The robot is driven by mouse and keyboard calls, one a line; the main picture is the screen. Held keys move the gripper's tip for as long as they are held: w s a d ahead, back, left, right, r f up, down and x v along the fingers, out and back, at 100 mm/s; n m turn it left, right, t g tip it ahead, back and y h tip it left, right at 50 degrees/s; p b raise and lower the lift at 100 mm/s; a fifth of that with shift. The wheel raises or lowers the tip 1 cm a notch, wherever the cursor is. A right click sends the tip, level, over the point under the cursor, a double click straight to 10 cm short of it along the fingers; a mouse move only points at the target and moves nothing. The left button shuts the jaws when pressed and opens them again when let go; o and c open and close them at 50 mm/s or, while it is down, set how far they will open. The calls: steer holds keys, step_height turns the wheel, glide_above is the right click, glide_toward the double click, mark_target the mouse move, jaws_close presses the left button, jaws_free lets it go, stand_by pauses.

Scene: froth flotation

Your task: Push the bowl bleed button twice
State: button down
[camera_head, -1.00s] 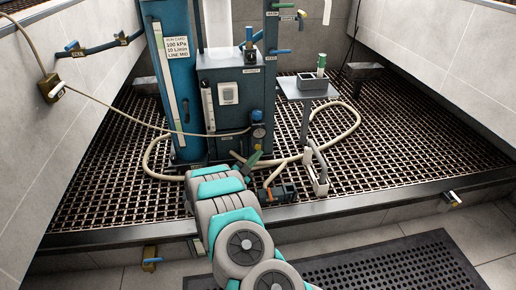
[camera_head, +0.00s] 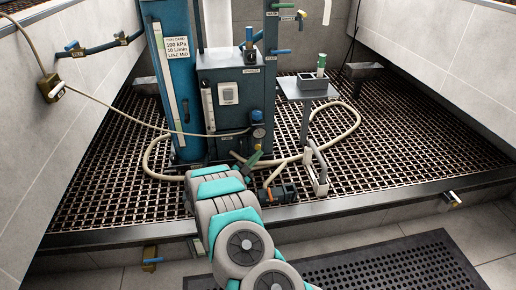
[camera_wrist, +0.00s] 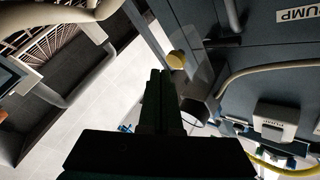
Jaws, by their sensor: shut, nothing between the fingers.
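In the wrist view, a small round yellow knob (camera_wrist: 176,60) shows beside a clear, bowl-like part (camera_wrist: 199,88); it looks like the bowl bleed button, though I read no label on it. My gripper (camera_wrist: 160,73) is shut and empty, its dark fingertips just below and left of the yellow knob in that picture. I cannot tell whether they touch it.
A PUMP label (camera_wrist: 299,14) and a pale hose (camera_wrist: 255,70) are close by in the wrist view. In the head view, a blue column (camera_head: 180,80) stands left of the cabinet, a small stand (camera_head: 305,93) right. A hose (camera_head: 357,118) loops over the grating (camera_head: 400,140).

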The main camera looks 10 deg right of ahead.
steer(key=shift+w+f, duration=0.1)
steer(key=shift+w, duration=0.05)
stand_by(0.7)
steer(key=shift+w+b, duration=0.3)
steer(key=shift+b, duration=0.05)
steer(key=shift+w, duration=0.5)
stand_by(0.7)
steer(key=shift+s, duration=0.15)
steer(key=shift+s+b, duration=0.55)
steer(key=shift+s, duration=0.25)
steer(key=shift+s, duration=0.15)
steer(key=s+b, duration=0.1)
steer(key=s, duration=0.3)
steer(key=shift+s+b, duration=0.35)
steer(key=shift+b, duration=0.05)
steer(key=shift+a+r, duration=0.15)
steer(key=shift+r, duration=0.05)
stand_by(2.3)
